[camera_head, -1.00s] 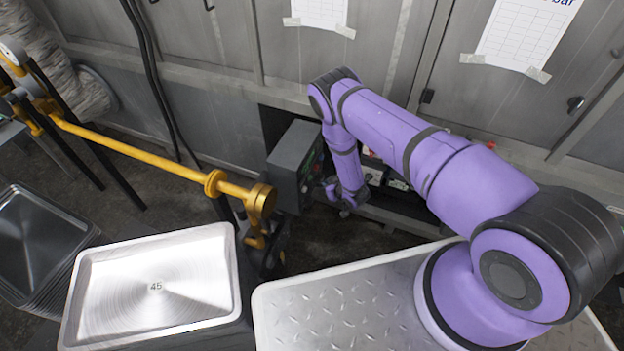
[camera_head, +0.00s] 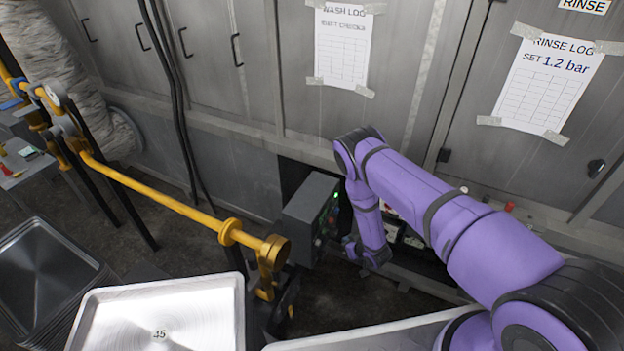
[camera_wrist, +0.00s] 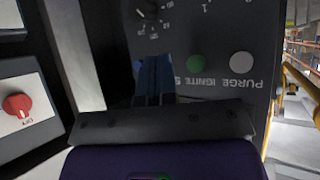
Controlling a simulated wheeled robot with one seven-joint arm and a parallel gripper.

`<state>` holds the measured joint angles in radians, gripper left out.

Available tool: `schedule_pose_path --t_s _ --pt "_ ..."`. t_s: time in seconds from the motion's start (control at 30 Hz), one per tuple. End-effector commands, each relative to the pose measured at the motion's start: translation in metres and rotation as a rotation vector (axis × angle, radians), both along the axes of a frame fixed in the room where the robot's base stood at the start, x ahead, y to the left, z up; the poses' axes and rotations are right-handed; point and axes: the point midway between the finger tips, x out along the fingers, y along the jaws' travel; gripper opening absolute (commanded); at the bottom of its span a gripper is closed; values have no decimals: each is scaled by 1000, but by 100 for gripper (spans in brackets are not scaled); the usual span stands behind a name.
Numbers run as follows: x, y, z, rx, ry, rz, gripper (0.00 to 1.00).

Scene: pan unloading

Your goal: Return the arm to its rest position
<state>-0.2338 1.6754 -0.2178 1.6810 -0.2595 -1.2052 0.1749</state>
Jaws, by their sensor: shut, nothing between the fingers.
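My arm (camera_head: 450,215) reaches out from the right and bends down at its elbow beside a dark grey control box (camera_head: 310,212). In the head view its far end hangs just right of the box, and the fingers are too small to make out. In the wrist view my gripper (camera_wrist: 154,78) shows as blue fingers, shut and empty, in front of the control panel (camera_wrist: 215,35). The panel appears upside down, with a knob (camera_wrist: 150,10), a green button (camera_wrist: 197,62) and a pale button (camera_wrist: 242,65) near the words IGNITE and PURGE. I cannot tell whether the fingers touch the panel.
A yellow rail (camera_head: 160,195) runs from the left to the box. Metal pans (camera_head: 205,312) stand at the lower left. Grey cabinets (camera_head: 235,100) close off the back. A red switch (camera_wrist: 17,105) sits left of the fingers in the wrist view.

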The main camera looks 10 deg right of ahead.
Motion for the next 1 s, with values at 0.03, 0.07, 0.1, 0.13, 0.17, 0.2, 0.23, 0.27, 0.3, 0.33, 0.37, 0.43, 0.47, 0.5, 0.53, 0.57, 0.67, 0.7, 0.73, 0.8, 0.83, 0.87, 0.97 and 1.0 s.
schedule_pose_path --t_s 0.03,0.07,0.1,0.13,0.17,0.2,0.23,0.27,0.3,0.33,0.37,0.43,0.47,0.5,0.53,0.57,0.67,0.7,0.73,0.8,0.83,0.87,0.97,1.0 --pt "0 0 0 0 0 0 0" --pt "0 0 0 0 0 0 0" --pt "1 0 1 -1 0 -1 0" --pt "2 0 3 -1 0 -2 0" --pt "4 0 5 -3 -1 -4 0" --pt "9 0 10 -4 -1 -8 0" --pt "14 0 16 -7 -1 -13 0" --pt "19 0 22 -11 -2 -18 0" --pt "27 0 33 -16 -1 -28 0" --pt "34 0 43 -20 1 -35 0" --pt "40 0 53 -25 3 -45 0" --pt "57 -1 79 -36 8 -68 0" --pt "63 -1 90 -41 11 -77 0" --pt "72 -2 106 -47 15 -90 0" --pt "77 -2 117 -51 19 -99 0" --pt "82 -3 128 -56 22 -108 0" --pt "97 -6 167 -69 35 -136 0" --pt "103 -7 183 -74 40 -148 0" --pt "106 -8 195 -77 43 -157 0" --pt "113 -10 223 -81 53 -178 0" --pt "116 -11 235 -84 57 -186 0" --pt "118 -12 247 -86 62 -195 0" --pt "122 -15 287 -91 77 -221 0" --pt "123 -17 303 -93 84 -230 0"
